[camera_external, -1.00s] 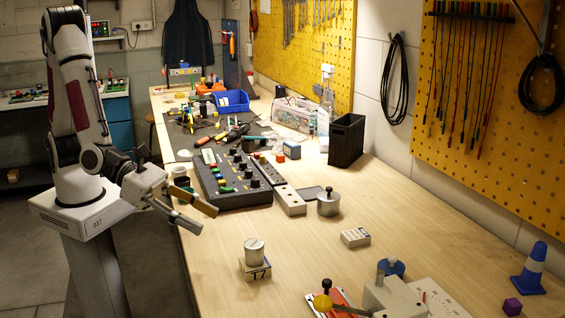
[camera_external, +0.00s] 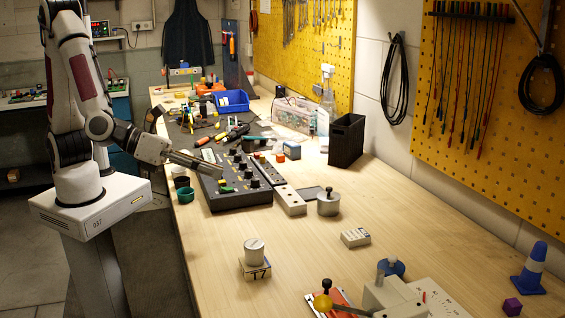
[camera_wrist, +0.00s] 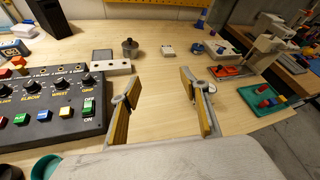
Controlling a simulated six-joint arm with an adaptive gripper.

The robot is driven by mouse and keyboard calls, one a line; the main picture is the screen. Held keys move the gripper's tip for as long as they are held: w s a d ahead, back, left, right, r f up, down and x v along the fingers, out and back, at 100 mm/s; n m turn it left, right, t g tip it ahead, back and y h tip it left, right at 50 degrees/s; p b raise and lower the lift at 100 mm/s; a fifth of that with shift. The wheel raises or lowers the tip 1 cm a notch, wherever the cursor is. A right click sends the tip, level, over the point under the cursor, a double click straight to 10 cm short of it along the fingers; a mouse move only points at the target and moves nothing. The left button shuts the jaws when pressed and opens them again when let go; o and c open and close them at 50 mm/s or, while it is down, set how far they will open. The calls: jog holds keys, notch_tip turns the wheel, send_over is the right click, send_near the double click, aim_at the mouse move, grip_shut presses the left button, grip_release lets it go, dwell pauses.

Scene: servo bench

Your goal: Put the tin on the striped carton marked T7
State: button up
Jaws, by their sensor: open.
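The tin (camera_external: 254,250) is a pale grey cylinder. It stands upright on top of the small carton marked T7 (camera_external: 256,273), near the front edge of the bench, in the external view. Stripes on the carton are too small to make out. My gripper (camera_external: 218,171) is raised over the button console, well away from the tin and apart from it. In the wrist view my gripper (camera_wrist: 160,76) is open, with bare bench between its fingers. A pale shape shows behind the right finger there; I cannot tell if it is the tin.
The black console (camera_external: 237,180) lies under my gripper. A knobbed metal weight (camera_external: 328,204) and a small white block (camera_external: 355,237) stand mid-bench. A black bin (camera_external: 346,141) is behind. A lever device (camera_external: 390,296) fills the near right. The bench around the carton is clear.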

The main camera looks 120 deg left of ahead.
jog(key=s+a+r+n+g+y, duration=0.1)
jog(key=s+a+r+n+g, duration=0.15)
jog(key=s+a+n, duration=0.5)
jog(key=s+a+r+n+g+y, duration=0.1)
jog(key=s+a+n+g, duration=0.35)
jog(key=s+n, duration=0.45)
jog(key=s+d+n+h, duration=0.8)
jog(key=s+d+n, duration=0.2)
jog(key=s, duration=0.4)
jog(key=shift+s+d, duration=0.2)
jog(key=shift+d, duration=0.45)
